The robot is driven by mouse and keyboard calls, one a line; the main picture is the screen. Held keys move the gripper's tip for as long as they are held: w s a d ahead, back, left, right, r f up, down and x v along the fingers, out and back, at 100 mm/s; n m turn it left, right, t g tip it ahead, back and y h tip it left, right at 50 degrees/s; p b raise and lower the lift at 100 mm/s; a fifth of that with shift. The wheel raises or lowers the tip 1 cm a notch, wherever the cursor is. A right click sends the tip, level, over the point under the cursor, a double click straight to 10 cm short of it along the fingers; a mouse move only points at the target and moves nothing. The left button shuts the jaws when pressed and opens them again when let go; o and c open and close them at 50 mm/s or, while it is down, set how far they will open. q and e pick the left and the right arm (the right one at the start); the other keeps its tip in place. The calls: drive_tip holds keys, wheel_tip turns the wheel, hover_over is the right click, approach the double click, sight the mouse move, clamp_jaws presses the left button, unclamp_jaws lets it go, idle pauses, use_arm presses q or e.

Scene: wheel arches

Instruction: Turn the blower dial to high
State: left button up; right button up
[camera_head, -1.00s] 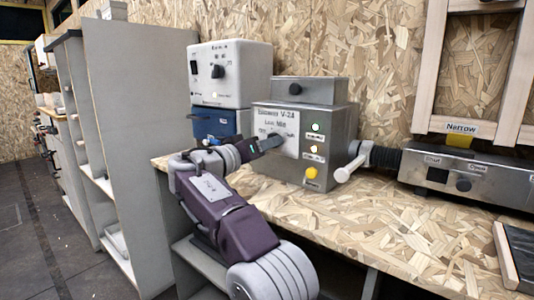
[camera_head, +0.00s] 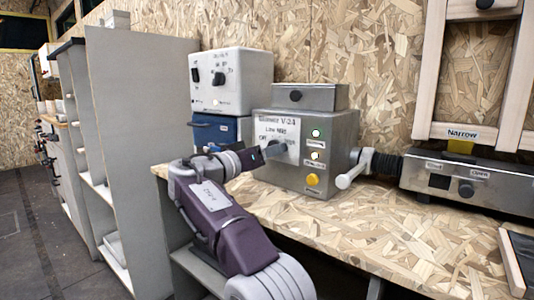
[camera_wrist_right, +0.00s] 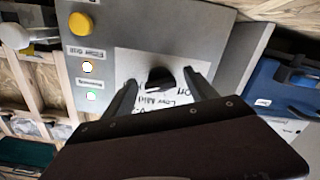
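The blower box is a grey metal unit (camera_head: 335,150) on the bench, with a white label marked Off, Low and Mid. Its dark blower dial (camera_head: 279,148) sits on that label; the right wrist view shows the dial (camera_wrist_right: 159,79) upside down and close. My right gripper (camera_head: 257,154) is just in front of the dial in the head view. In the right wrist view its two fingers (camera_wrist_right: 160,76) are apart, one on each side of the dial, with gaps between. The dial's exact pointer setting is hard to read. My left gripper is not in view.
A white control box (camera_head: 231,82) stands on a blue box (camera_head: 219,130) at the left. A hose (camera_head: 384,163) joins the blower box to a metal unit (camera_head: 470,185) at the right. A yellow button (camera_head: 312,180) sits low on the blower front. The bench front is clear.

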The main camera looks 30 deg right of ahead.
drive_tip(key=p+v, duration=0.2)
drive_tip(key=v, duration=0.7)
idle(0.4)
